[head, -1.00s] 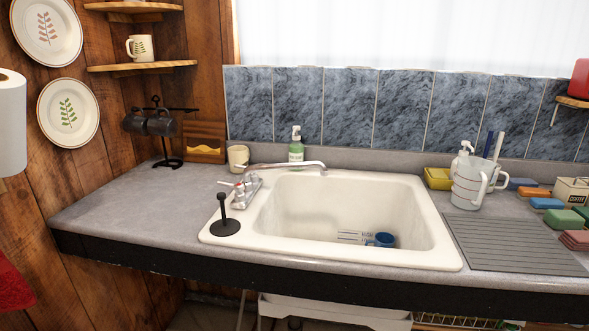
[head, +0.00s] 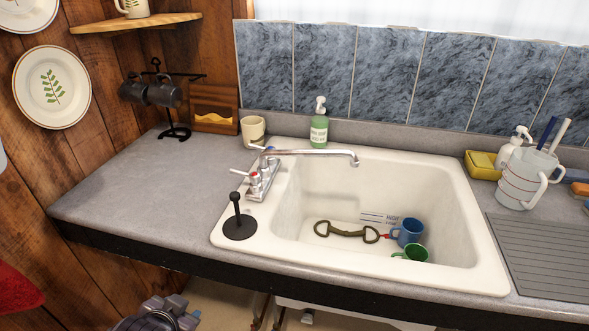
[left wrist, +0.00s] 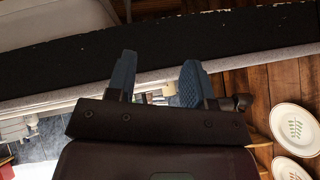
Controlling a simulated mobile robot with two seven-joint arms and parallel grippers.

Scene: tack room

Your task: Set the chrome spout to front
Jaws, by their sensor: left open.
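The chrome spout (head: 312,152) is a long thin arm on the faucet at the sink's left rim. It reaches to the right over the sink basin, and its tip turns down. The faucet base (head: 262,181) has handles with a red and a blue mark. The white sink (head: 455,215) is set in the grey counter. My left gripper (left wrist: 158,80) is open, with its two blue fingertips apart and nothing seen held between them. It is near the dark counter edge, apart from the spout. Part of my left arm shows low in the head view. My right gripper is not in view.
A black plunger-like item (head: 239,222) stands on the sink's left corner. A cup (head: 253,131) and a green soap bottle (head: 319,125) stand behind the faucet. A blue mug (head: 407,232), a green mug (head: 410,253) and a metal bit (head: 345,231) lie in the basin. The left counter is largely clear.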

